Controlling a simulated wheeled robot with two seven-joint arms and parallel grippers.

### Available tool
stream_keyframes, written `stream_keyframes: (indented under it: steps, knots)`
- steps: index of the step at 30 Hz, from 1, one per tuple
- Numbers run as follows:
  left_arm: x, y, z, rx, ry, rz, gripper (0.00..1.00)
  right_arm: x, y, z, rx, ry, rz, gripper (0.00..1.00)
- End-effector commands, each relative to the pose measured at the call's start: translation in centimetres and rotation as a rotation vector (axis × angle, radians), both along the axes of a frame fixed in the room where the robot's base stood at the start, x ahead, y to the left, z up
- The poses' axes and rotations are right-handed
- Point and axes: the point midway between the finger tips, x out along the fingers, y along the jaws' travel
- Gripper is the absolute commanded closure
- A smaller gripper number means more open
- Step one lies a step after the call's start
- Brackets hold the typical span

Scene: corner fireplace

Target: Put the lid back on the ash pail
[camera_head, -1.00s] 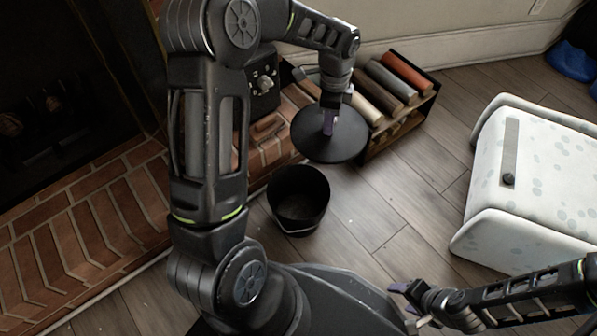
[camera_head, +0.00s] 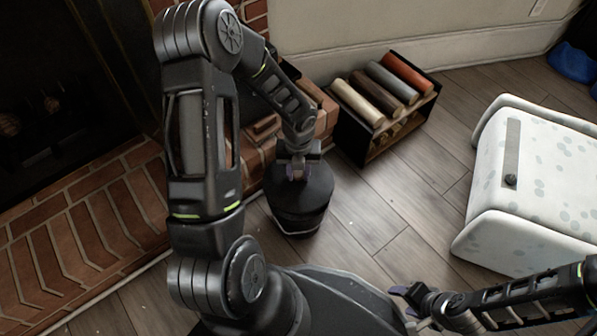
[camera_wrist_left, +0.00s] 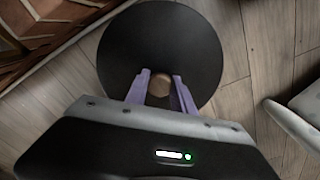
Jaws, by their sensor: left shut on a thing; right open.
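The black ash pail (camera_head: 297,222) stands on the wooden floor beside the brick hearth. The round black lid (camera_head: 313,186) is over the pail's mouth and covers it in the head view. I cannot tell whether its rim touches the pail all round. My left gripper (camera_head: 298,174) is above the lid and shut on its knob. In the left wrist view the lid (camera_wrist_left: 160,45) fills the upper middle, with its brown knob (camera_wrist_left: 160,86) between my purple fingertips. The lid hides the pail there. My right gripper (camera_head: 402,291) is open and empty at the lower right.
The brick hearth (camera_head: 110,205) lies to the left of the pail. A black rack (camera_head: 352,137) with several coloured rolls stands behind, to the right. A white spotted chest (camera_head: 540,185) stands at the right. The floor between pail and chest is clear.

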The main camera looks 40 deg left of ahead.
Motion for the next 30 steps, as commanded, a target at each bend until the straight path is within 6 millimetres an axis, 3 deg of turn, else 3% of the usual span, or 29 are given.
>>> stream_keyframes:
  steps: [17,30]
  knots:
    - [0.0,0.0,-4.5,0.001,0.0,0.0,1.0,0.8,0.0,-4.9,-0.001,-0.016,-0.01,0.45]
    - [0.0,0.0,-6.3,0.001,-0.001,0.002,1.0,1.0,-0.1,-5.6,0.002,-0.017,-0.01,0.45]
